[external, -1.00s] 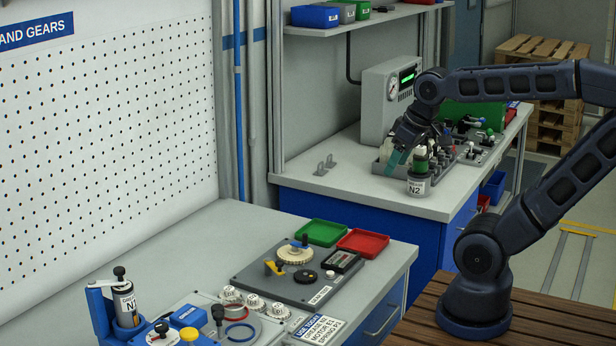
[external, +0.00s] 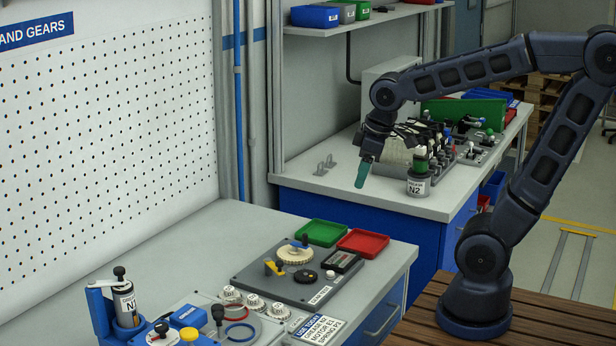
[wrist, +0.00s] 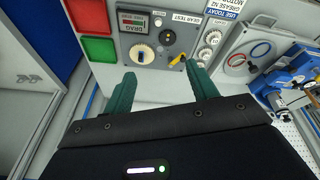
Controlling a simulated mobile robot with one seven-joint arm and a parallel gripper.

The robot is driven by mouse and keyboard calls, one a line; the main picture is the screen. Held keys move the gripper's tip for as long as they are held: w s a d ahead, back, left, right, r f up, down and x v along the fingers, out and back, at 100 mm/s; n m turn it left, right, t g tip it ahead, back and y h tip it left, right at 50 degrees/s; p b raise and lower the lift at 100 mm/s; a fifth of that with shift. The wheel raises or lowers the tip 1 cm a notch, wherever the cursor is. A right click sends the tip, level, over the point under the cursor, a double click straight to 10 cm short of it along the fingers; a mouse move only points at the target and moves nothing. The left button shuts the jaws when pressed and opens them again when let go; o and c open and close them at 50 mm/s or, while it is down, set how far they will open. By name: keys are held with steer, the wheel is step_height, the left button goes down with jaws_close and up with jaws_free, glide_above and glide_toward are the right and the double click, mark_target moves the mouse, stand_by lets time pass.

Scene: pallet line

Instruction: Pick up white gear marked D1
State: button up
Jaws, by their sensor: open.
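Three small white gears stand in a row on the near bench in the external view, left (external: 231,293), middle (external: 254,303) and right (external: 277,312). They carry dark marks too small to read, so I cannot tell which is D1. In the wrist view the row is at the upper right, one white gear (wrist: 213,37) and another (wrist: 205,54), beyond the right fingertip. My gripper (external: 362,172) has teal fingers and hangs in the air near the back bench's front left corner. It is open and empty, with its fingers (wrist: 161,78) apart.
A grey test plate (external: 290,278) with a cream gear (external: 295,254) and yellow pointer lies beside the white gears. Green (external: 321,232) and red (external: 362,242) trays sit behind it. The N2 canister (external: 418,185) stands on the back bench, right of my gripper. The near bench's left rear is clear.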

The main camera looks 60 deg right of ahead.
steer(key=w+a+f+n+g, duration=0.2)
steer(key=w+a+f+n, duration=0.5)
steer(key=w+a+f, duration=0.3)
steer(key=n+g, duration=0.1)
steer(key=n, duration=0.4)
glide_above(278, 306)
step_height(278, 306, down, 10)
steer(key=shift+d+f, duration=0.1)
steer(key=shift+f, duration=4.65)
steer(key=c, duration=0.8)
steer(key=shift+o, duration=0.2)
steer(key=shift+r, duration=0.1)
